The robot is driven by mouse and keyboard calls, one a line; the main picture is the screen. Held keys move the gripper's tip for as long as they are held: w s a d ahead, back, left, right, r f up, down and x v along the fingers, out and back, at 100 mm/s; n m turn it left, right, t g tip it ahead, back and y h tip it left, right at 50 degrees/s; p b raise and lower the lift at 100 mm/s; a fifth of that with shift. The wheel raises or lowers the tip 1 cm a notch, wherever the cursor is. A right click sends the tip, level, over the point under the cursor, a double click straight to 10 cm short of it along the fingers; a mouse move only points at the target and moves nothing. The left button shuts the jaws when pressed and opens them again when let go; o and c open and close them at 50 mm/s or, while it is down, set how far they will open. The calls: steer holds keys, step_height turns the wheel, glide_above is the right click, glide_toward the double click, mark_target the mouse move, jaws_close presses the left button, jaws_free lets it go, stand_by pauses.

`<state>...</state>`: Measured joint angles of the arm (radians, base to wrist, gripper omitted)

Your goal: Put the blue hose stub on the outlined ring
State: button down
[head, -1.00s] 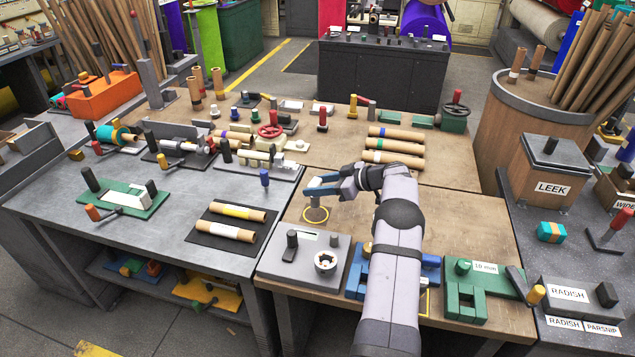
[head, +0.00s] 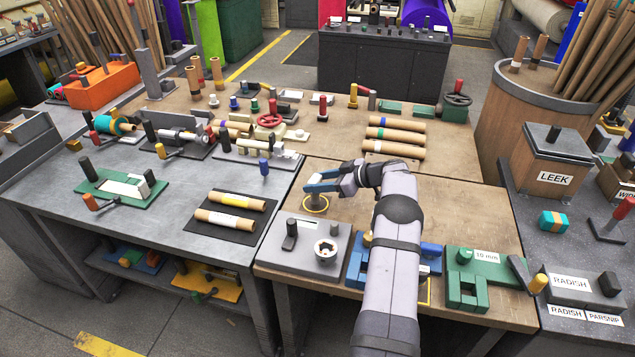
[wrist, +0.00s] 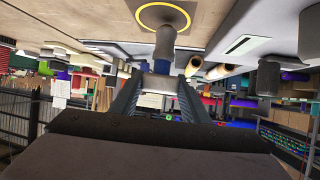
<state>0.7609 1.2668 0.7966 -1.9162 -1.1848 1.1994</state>
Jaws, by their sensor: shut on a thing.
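The hose stub (head: 311,199) is a short grey upright cylinder with blue near its held end, which shows in the wrist view (wrist: 162,67). My gripper (head: 319,184) is shut on its upper part; the fingers close around it in the wrist view (wrist: 161,84). The outlined ring (head: 316,209) is a yellow circle on the brown bench top. The stub's lower end is over the ring's area, at or just above the bench; I cannot tell if it touches. The ring also shows in the wrist view (wrist: 144,22), partly behind the stub.
A grey block with a post and a round socket (head: 305,262) stands just in front of the ring. Blue (head: 356,275) and green (head: 467,295) fixtures are nearer the front edge.

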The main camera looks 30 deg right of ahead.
steer(key=shift+f+b, duration=0.3)
steer(key=shift+f, duration=0.15)
steer(key=c, duration=0.9)
jaws_free()
steer(key=shift+c, duration=0.2)
steer(key=shift+d, duration=0.1)
steer(key=b+v, duration=0.1)
steer(key=v, duration=0.6)
steer(key=shift+b, duration=0.35)
steer(key=shift+s, duration=0.1)
